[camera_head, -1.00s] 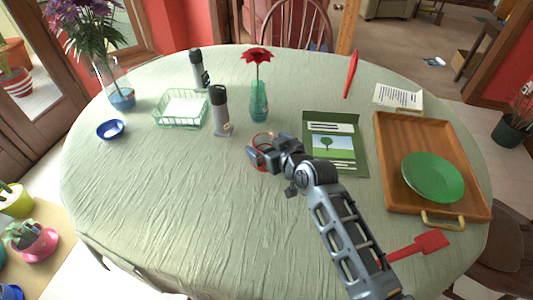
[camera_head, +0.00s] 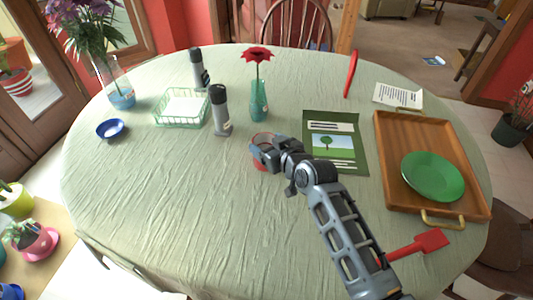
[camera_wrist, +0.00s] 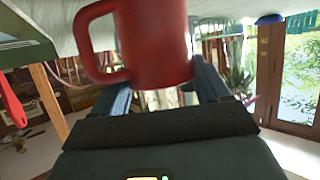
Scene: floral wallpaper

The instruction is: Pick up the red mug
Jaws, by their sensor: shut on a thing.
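The red mug (camera_wrist: 152,45) fills the upper middle of the wrist view, with its handle (camera_wrist: 88,40) to the left. My gripper (camera_wrist: 165,95) has a dark finger on either side of the mug and is shut on it. In the head view, only the mug's red rim (camera_head: 262,137) and a bit of its side show, as my gripper (camera_head: 265,150) covers most of it. The mug is near the middle of the table. I cannot tell whether its base touches the tablecloth.
A round table (camera_head: 170,205) with a pale green cloth bears a rose vase (camera_head: 259,105), a grey shaker (camera_head: 220,112), a green booklet (camera_head: 335,145), and a wooden tray (camera_head: 395,150) with a green plate (camera_head: 433,176). A red spatula (camera_head: 430,241) lies beside my arm. The front left is clear.

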